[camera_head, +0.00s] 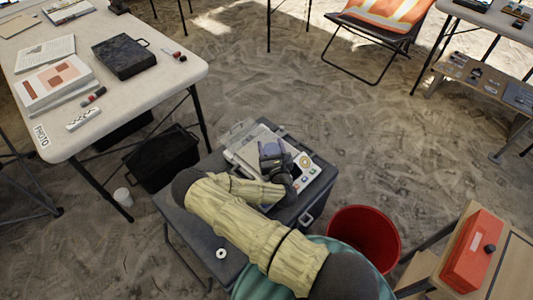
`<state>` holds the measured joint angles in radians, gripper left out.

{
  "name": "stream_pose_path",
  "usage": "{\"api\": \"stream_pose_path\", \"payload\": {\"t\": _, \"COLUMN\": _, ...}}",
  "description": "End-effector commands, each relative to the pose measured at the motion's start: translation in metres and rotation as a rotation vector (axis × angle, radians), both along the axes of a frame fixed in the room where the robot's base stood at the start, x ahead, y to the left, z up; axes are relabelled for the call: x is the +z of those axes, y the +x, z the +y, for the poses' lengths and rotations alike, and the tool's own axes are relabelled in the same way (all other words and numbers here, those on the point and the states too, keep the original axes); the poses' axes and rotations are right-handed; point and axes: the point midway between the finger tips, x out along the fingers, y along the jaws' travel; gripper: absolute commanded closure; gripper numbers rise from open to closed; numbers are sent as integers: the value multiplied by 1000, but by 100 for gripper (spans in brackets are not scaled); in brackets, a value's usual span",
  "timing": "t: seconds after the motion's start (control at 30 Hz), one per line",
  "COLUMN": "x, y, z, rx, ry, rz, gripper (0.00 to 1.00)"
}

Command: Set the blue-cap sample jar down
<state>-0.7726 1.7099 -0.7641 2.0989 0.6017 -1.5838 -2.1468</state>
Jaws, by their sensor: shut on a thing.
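My gripper (272,152) is over the pale case-like device (313,187) on top of the dark grey box table (173,197). My arm in its tan sleeve reaches across that table to it. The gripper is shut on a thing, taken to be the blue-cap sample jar. I cannot make out the jar or its blue cap, as the gripper and wrist cover the spot. I cannot tell whether the jar touches the surface below.
A white ring (222,252) lies on the box table's front. A red bucket (365,237) stands to its right, near an orange-red box (474,250). The PHOTO table (140,85) at left holds papers and a black case (123,56).

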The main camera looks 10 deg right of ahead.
Motion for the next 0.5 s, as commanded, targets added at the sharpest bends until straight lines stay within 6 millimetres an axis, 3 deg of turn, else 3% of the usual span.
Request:
{"api": "stream_pose_path", "payload": {"t": 0.17, "x": 10, "y": 24, "z": 8, "rx": 45, "ry": 10, "rz": -5, "gripper": 69}}
{"api": "stream_pose_path", "payload": {"t": 0.5, "x": 56, "y": 63, "z": 10, "rx": 152, "ry": 5, "rz": -5, "gripper": 69}}
